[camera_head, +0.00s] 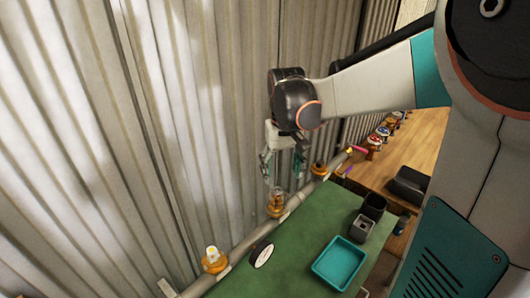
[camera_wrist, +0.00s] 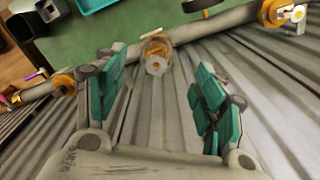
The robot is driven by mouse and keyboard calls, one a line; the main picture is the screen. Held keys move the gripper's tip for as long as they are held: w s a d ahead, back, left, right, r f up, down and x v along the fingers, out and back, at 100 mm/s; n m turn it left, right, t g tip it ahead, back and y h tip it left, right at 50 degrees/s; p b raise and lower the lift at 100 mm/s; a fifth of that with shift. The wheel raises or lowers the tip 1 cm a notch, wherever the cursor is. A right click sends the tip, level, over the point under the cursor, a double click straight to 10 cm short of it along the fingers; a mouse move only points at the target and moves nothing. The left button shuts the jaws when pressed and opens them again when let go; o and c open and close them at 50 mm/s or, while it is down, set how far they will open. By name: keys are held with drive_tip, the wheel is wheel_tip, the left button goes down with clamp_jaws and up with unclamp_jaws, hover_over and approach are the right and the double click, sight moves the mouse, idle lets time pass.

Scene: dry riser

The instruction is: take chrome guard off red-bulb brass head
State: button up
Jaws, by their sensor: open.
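A brass head (camera_head: 276,210) on the wall pipe carries a pale, cage-like guard (camera_head: 277,194). In the wrist view the guarded head (camera_wrist: 156,52) is ahead of the gap between the fingers; its bulb colour is too small to tell. My gripper (camera_head: 283,166) is above this head, pointing down, apart from it. In the wrist view the teal-padded fingers of my gripper (camera_wrist: 160,85) are spread wide with nothing between them.
A brass head with a white-yellow front (camera_head: 213,260) is on the pipe at left, another brass fitting (camera_head: 318,169) at right. A corrugated wall (camera_head: 150,130) stands close behind.

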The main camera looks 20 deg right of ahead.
sight(279, 197)
drive_tip(key=f, duration=1.3)
drive_tip(key=shift+w+f+b, duration=0.35)
drive_tip(key=shift+b, duration=0.05)
drive_tip(key=c, duration=1)
drive_tip(key=shift+r, duration=0.25)
drive_tip(key=shift+r+p, duration=0.35)
drive_tip(key=shift+p, duration=0.05)
drive_tip(key=shift+c, duration=0.2)
drive_tip(key=shift+r, duration=0.25)
